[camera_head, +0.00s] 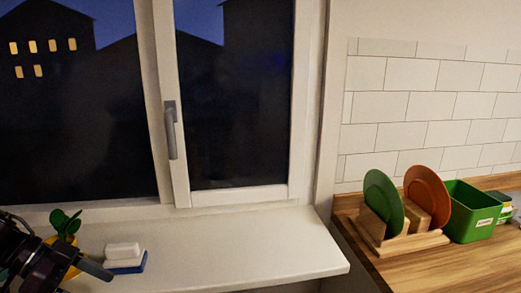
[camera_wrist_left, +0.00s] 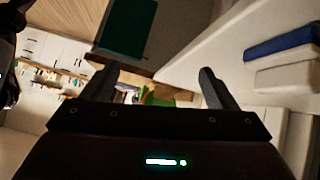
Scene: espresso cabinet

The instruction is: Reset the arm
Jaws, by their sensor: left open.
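My left gripper (camera_wrist_left: 158,88) is open and empty, its two dark fingers spread apart in the left wrist view. In the head view the left arm comes in at the lower left corner, over the windowsill (camera_head: 225,250). One grey finger points right, close to a white and blue block pair in the picture. The arm partly hides a yellow pot. The right gripper is in neither view.
A green-leaved plant (camera_head: 66,224) and a white block (camera_head: 123,249) on a blue one (camera_head: 128,267) are by my arm. A rack with a green plate (camera_head: 383,198) and an orange plate (camera_head: 428,192), and a green bin (camera_head: 470,212), stand on the wooden counter (camera_head: 440,268). The sill's right part is clear.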

